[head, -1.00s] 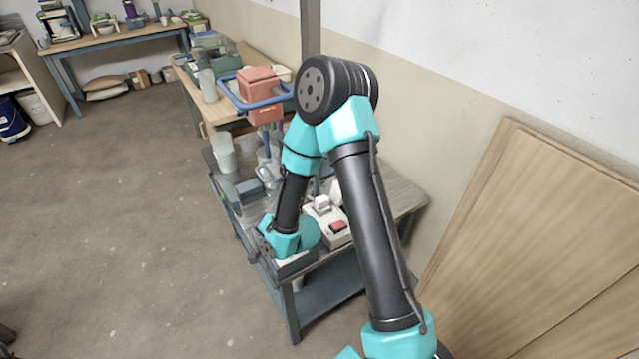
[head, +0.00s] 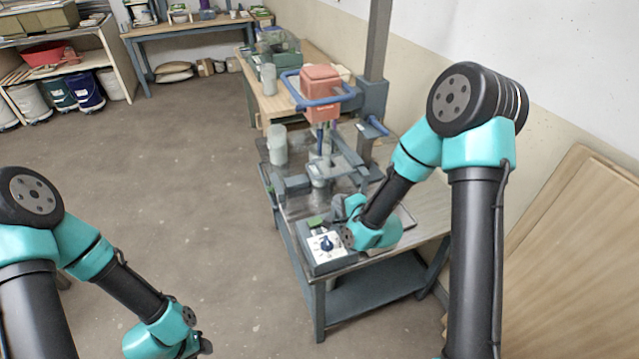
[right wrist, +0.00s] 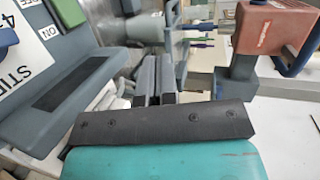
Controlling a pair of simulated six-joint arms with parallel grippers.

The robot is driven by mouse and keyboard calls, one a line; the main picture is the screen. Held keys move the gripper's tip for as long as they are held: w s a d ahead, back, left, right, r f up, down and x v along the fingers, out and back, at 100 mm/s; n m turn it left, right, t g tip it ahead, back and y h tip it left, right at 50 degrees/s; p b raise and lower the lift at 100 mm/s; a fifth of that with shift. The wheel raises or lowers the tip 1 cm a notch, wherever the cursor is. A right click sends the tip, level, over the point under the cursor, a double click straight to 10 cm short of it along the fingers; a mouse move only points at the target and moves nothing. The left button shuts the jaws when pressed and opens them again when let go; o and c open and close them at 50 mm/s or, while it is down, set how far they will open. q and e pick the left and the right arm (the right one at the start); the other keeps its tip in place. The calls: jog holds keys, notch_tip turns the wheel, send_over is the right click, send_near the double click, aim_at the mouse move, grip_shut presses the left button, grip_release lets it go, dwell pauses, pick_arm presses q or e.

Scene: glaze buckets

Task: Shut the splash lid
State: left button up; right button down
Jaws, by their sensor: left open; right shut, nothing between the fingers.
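The mixer has a red motor head (head: 321,82) with a blue bar handle (head: 294,92), above the bench in the head view. The red head also shows at the upper right of the right wrist view (right wrist: 272,32). I cannot clearly make out the splash lid or its position. My right gripper (head: 338,208) is low over the bench, beside the control box and in front of the mixer. In the right wrist view its two grey fingers (right wrist: 157,78) are together and empty. My left gripper (head: 206,346) is open at the bottom edge of the head view, away from the bench.
The control box (head: 312,262) has a white label and blue knob at the bench's near end. A translucent beaker (head: 277,146) stands at the bench's left edge. A grey post (head: 376,45) rises behind the mixer. Wooden boards (head: 575,240) lean at right. The floor left is clear.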

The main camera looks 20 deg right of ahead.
jog(key=r+x, duration=0.1)
jog(key=x, duration=1.1)
jog(key=shift+w, duration=0.35)
jog(key=shift+a, duration=0.1)
